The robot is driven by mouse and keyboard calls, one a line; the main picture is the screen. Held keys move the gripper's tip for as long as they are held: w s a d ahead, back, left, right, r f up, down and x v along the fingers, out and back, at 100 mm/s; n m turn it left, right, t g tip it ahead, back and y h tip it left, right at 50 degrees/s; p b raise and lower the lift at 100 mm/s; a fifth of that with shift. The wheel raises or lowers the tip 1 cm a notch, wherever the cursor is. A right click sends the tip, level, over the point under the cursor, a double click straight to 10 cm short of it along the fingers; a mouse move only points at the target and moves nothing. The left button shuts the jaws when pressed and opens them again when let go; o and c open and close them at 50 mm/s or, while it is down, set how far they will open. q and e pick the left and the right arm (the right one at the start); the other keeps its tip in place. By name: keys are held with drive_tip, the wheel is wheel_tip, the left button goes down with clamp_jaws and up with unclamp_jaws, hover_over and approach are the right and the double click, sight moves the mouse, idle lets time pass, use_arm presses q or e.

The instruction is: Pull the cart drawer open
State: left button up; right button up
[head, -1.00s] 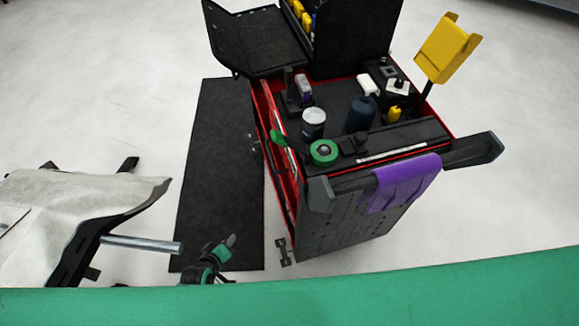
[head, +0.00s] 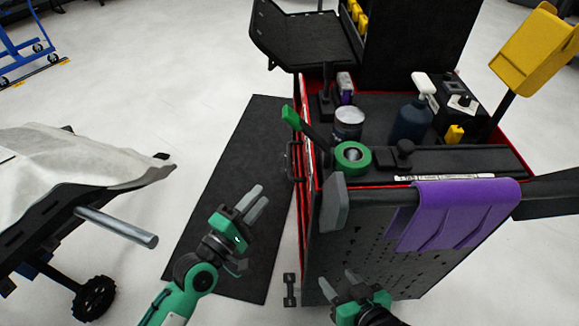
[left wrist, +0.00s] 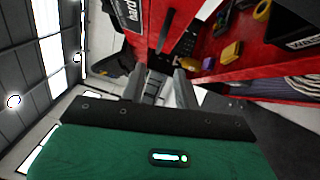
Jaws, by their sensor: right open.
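The cart (head: 405,235) is a black and red tool cart right of centre in the head view. Its red left side is seen at a steep angle, with dark handles (head: 293,160) along it. I cannot tell how far any drawer stands out. My left gripper (head: 252,203) is open and empty, left of that side and apart from it. In the left wrist view its fingers (left wrist: 160,88) are parted, with red cart parts (left wrist: 235,45) holding yellow and dark items beyond them. My right gripper (head: 340,287) is open in front of the cart's near perforated panel.
A green tape roll (head: 338,160), a can (head: 348,122) and a dark bottle (head: 411,122) stand on the cart top. A purple cloth (head: 455,215) hangs over the handle. A black mat (head: 225,165) lies left of the cart. A covered stand (head: 70,165) is at far left.

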sight(290, 159)
use_arm(q)
drive_tip(key=x, duration=1.2)
drive_tip(key=shift+w+d+b, duration=0.15)
drive_tip(key=shift+w+b, duration=0.2)
drive_tip(key=shift+w+d, duration=0.2)
drive_tip(key=shift+w, duration=0.1)
use_arm(e)
drive_tip(key=shift+w+a+r+t+y, duration=0.1)
drive_tip(key=shift+a+t+y, duration=0.05)
drive_tip(key=shift+a+t, duration=0.2)
drive_tip(key=shift+w+a+r+t+y, duration=0.1)
drive_tip(key=shift+a+t+y, duration=0.05)
drive_tip(key=shift+a+t, duration=0.2)
use_arm(q)
drive_tip(key=shift+c, duration=0.2)
clamp_jaws()
use_arm(e)
drive_tip(key=shift+s, duration=0.1)
